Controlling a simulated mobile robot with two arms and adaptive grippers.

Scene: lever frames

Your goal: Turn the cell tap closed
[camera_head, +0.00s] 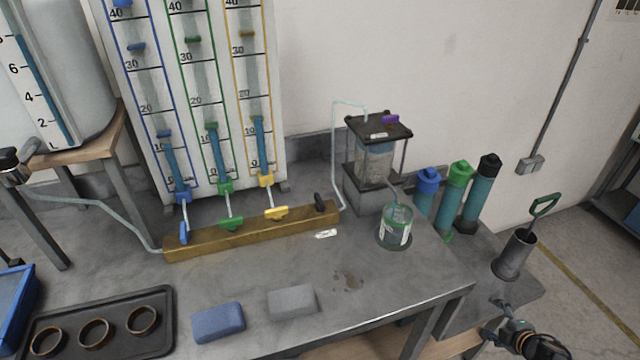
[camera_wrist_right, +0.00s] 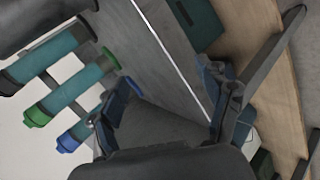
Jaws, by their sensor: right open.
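A brass manifold bar (camera_head: 245,233) lies on the bench with several small taps. The black tap (camera_head: 320,202) at its right end has its handle standing up, slightly tilted; a thin tube runs from this end to the cell (camera_head: 375,160), a clear chamber under a black plate with a purple handle. A white label (camera_head: 326,234), too small to read, lies in front. The blue tap (camera_head: 183,232) handle points down; the green tap (camera_head: 230,224) and yellow tap (camera_head: 276,212) handles lie along the bar. My right gripper (camera_head: 494,320) is open and empty, low beyond the bench's right edge, far from the black tap.
A beaker (camera_head: 396,227) stands in front of the cell. Blue, green and black-capped cylinders (camera_head: 455,195) stand to its right. A grey pot with a green-handled tool (camera_head: 515,253) is near my right gripper. Blue and grey blocks (camera_head: 292,302) lie at the front.

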